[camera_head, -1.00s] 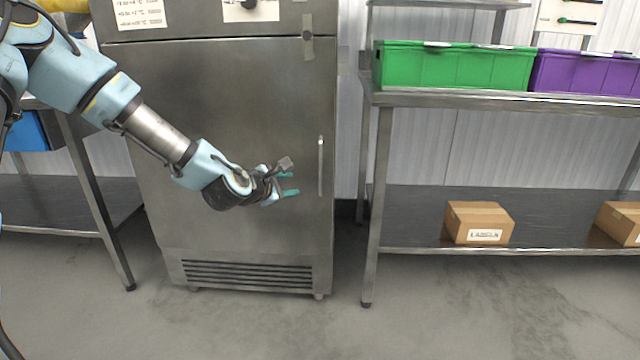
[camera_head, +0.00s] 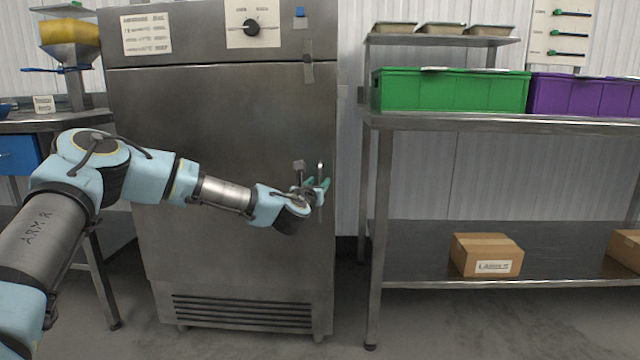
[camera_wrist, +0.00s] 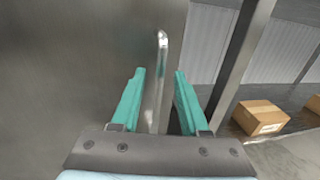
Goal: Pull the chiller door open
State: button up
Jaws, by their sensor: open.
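The chiller door (camera_head: 220,130) is a flat grey steel panel that looks shut in the head view. Its upright bar handle (camera_head: 320,172) is near the door's right edge. My gripper (camera_head: 318,184) is at the handle with its teal fingers open. In the wrist view the handle (camera_wrist: 160,80) rises between the two fingers of my gripper (camera_wrist: 158,88), with one finger on each side. The fingers look apart from the bar. The handle's lower end is hidden behind the gripper's palm.
A steel rack to the right holds a green crate (camera_head: 450,92) and a purple crate (camera_head: 585,96), with a cardboard box (camera_head: 486,255) on its lower shelf. A tape strip (camera_head: 308,68) is at the door's top right. The floor before the chiller is clear.

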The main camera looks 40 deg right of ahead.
jog(key=shift+x, duration=1.2)
jog(key=shift+c, duration=0.2)
grip_shut()
dwell(0.4)
